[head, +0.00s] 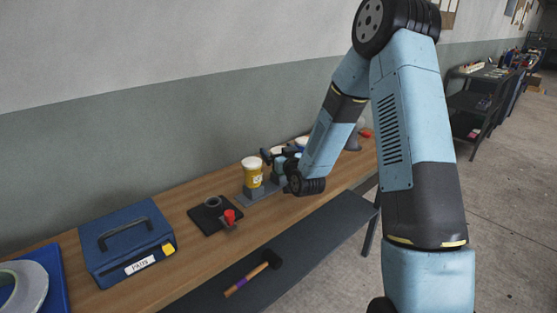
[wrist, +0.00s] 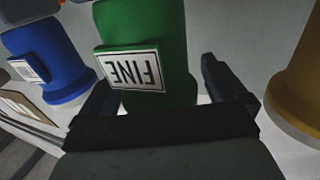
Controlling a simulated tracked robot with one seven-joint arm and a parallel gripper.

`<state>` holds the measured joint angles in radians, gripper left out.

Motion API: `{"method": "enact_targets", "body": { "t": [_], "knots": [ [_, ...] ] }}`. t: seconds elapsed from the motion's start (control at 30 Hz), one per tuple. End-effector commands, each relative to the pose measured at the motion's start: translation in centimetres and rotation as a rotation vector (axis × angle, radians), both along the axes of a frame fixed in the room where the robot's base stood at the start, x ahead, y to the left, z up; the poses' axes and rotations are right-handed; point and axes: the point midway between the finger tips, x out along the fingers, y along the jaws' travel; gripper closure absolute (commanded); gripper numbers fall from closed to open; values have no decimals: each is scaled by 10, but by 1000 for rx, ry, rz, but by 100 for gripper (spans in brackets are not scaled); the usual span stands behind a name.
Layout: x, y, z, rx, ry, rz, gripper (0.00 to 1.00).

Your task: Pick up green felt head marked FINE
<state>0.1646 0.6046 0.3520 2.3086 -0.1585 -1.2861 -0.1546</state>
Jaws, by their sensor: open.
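The green felt head (wrist: 178,28) stands in the middle of the wrist view, with a white label reading FINE (wrist: 134,70) upside down in the picture. My gripper (wrist: 162,88) is open, with one dark finger on each side of the head's lower part. I cannot tell whether the fingers touch it. In the head view my gripper (head: 277,157) is at the row of heads on the bench, and I cannot make out the green head clearly there.
A blue head (wrist: 48,55) stands left of the green one and a yellow head (wrist: 300,85) right. The yellow one (head: 253,174) stands on a grey rack (head: 258,195). A blue case (head: 125,235), black plate (head: 205,222) and hammer on the lower shelf (head: 252,273) are leftward.

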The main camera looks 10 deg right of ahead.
Motion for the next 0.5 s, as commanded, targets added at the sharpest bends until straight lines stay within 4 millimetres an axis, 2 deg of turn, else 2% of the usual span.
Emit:
{"method": "enact_targets", "body": {
  "t": [0.27, 0.5],
  "knots": [
    [3, -2, 0, 0, 0, -5, 2],
    [3, -2, 0, 0, 0, -6, 24]
  ]
}}
